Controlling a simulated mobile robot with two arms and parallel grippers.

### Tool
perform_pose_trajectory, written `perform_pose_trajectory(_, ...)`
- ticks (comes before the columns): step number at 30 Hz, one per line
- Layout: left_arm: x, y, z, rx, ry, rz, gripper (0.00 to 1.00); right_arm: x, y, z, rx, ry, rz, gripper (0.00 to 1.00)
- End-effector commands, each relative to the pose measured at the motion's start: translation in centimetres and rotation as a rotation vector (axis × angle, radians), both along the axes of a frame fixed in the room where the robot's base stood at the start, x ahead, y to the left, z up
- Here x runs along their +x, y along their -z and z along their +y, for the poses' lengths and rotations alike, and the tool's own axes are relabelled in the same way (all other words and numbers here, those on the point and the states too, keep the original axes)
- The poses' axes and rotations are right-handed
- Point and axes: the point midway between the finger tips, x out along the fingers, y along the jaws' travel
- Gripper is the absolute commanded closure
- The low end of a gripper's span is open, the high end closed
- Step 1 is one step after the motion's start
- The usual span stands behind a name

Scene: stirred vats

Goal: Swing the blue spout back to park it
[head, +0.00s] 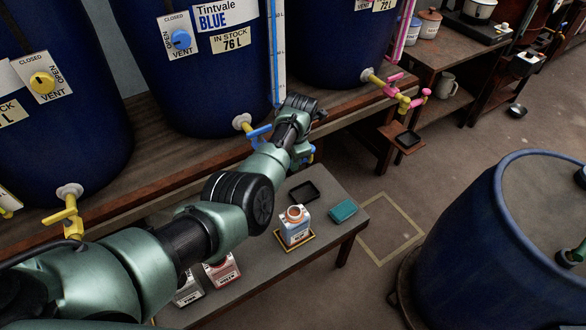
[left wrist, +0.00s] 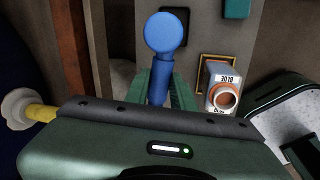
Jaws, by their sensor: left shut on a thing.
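The blue spout (head: 260,133) is on the yellow outlet pipe (head: 242,122) at the foot of the Tintvale Blue vat (head: 205,75). In the head view my left arm hides part of it. My left gripper (head: 303,157) is beside the vat front, above the low bench's back edge. In the left wrist view the blue spout's round end and stem (left wrist: 165,35) stand between the green fingers of my left gripper (left wrist: 166,88), which is shut on it. The pipe's white collar (left wrist: 17,108) shows at left. My right gripper is not seen.
A white bottle with an orange neck (head: 295,230) stands on the low bench (head: 262,272) beside a black tray (head: 304,192) and a teal block (head: 342,211). A pink spout (head: 413,101) is on the vat to the right. A big blue drum (head: 480,250) stands at right.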

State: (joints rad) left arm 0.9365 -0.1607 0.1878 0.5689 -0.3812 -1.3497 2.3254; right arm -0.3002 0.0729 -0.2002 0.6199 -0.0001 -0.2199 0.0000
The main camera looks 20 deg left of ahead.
Motion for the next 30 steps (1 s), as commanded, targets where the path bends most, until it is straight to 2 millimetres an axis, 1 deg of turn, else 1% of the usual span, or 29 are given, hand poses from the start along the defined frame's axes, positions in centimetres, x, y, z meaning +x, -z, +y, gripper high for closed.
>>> perform_pose_trajectory(1,0.2,0.2,0.0,-0.001,-0.028,-0.003,1.00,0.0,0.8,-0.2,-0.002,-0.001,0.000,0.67)
perform_pose_trajectory(9,0.4,0.0,0.3,0.000,-0.130,-0.003,1.00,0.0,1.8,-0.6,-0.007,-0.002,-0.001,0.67)
perform_pose_trajectory(26,0.5,-0.2,0.4,0.001,-0.163,-0.004,1.00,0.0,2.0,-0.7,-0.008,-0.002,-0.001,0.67)
perform_pose_trajectory(27,0.5,-0.2,0.4,0.001,-0.163,-0.004,0.70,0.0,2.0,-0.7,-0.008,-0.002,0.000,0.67)
perform_pose_trajectory(29,0.5,-0.2,0.4,0.001,-0.162,-0.003,0.55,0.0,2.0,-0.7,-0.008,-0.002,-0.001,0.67)
perform_pose_trajectory(30,0.5,-0.1,0.4,0.001,-0.162,-0.003,0.55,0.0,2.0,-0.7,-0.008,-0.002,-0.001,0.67)
